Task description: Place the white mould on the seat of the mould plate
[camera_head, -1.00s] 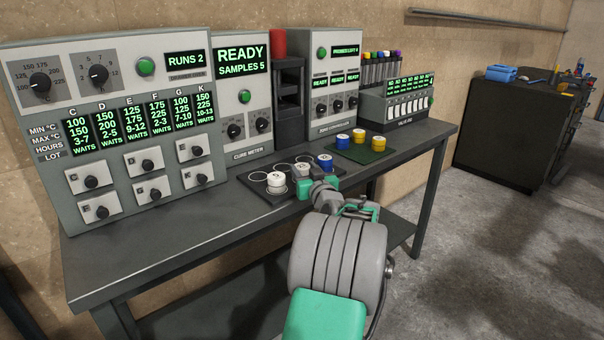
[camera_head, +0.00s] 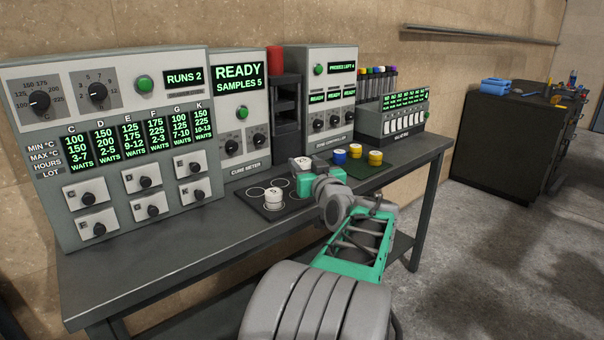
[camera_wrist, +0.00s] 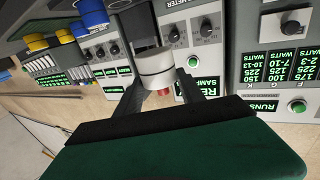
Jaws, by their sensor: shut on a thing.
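My gripper (camera_head: 306,178) is shut on a white mould (camera_head: 302,162) and holds it up above the bench, at the far right side of the mould plate. In the wrist view the held white mould (camera_wrist: 155,66) sits between the two dark fingers. The mould plate (camera_head: 250,205) is a black plate with ring-marked seats, and several seats at its left and back look empty. Another white mould (camera_head: 273,196) stands upright on its front part. My arm and gripper hide the plate's right end, so I cannot tell what stands there.
A green mat (camera_head: 368,171) right of my gripper carries a blue mould (camera_head: 340,157) and two yellow ones (camera_head: 375,158). Cabinets with knobs line the back, including the cure meter (camera_head: 240,110) and a tall controller (camera_head: 328,100). The bench front left (camera_head: 150,265) is clear.

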